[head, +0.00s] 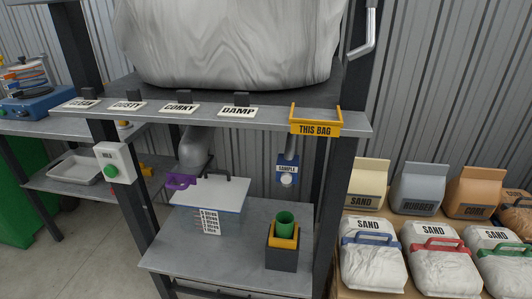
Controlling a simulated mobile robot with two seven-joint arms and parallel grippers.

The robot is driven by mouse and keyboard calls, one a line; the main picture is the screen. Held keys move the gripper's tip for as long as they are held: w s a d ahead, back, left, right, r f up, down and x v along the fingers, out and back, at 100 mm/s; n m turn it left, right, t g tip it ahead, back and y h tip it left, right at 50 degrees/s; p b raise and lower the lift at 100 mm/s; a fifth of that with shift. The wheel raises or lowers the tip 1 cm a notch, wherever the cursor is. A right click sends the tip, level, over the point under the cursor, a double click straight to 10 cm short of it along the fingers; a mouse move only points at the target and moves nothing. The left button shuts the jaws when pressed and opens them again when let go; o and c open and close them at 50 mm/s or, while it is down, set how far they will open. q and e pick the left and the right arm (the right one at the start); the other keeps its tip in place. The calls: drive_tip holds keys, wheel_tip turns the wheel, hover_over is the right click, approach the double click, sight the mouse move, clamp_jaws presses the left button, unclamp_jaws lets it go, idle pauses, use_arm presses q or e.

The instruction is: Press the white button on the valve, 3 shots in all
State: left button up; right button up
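The valve (287,164) is a small blue block labelled SAMPLE, hanging below the shelf on a grey spout. Its round white button (287,180) is on the lower front. Below it, a green cup (285,223) stands upright in a dark stand with a yellow top (283,257), on the lower shelf. I cannot see into the cup well enough to tell whether it holds anything. Neither of my grippers is in view, and nothing touches the button.
A clear box (210,205) with a striped label stands left of the cup, near a purple handle (180,181). A white box with a green button (111,170) is on the left post. Dark posts flank the valve. Filled bags (372,263) stand at right.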

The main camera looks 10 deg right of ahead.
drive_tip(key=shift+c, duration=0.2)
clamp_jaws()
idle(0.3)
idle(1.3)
